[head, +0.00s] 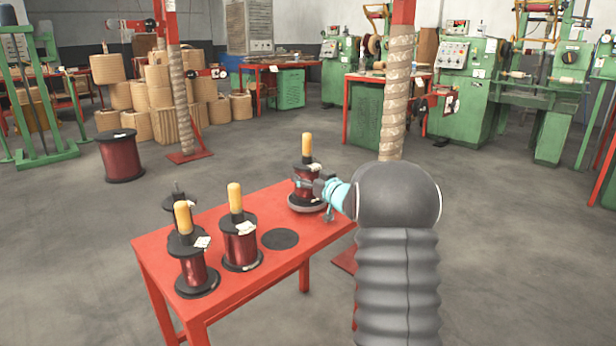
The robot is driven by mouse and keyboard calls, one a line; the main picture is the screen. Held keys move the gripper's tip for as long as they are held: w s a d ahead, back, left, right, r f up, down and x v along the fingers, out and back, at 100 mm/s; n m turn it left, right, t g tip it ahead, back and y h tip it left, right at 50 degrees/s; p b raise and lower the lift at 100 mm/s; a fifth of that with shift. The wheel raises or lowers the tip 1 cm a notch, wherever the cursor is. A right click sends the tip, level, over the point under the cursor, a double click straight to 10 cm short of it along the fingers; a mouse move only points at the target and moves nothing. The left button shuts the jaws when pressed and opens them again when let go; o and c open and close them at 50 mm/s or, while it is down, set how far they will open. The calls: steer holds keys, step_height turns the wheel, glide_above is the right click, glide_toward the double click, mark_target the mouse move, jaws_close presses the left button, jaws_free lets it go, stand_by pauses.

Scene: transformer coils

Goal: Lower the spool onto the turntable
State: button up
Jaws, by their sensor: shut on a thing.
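In the head view a spool (309,192) of dark red wire with a black top flange and a yellow peg stands upright at the far right corner of the red table. My gripper (316,184) is shut on its side, reaching in from the right. The turntable (296,205) is a grey round disc directly beneath the spool. The spool's bottom looks very close to the disc; I cannot tell whether they touch. My arm hides part of the right side of this spot.
A flat black disc (280,239) lies bare near the middle. A red post with a wrapped column (396,105) rises behind my arm.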

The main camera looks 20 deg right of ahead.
stand_by(0.3)
steer(key=o, duration=1.6)
steer(key=shift+o, duration=0.2)
steer(key=shift+f, duration=0.2)
steer(key=s+d, duration=0.2)
steer(key=s, duration=1)
steer(key=shift+w+r, duration=0.1)
steer(key=shift+r, duration=0.05)
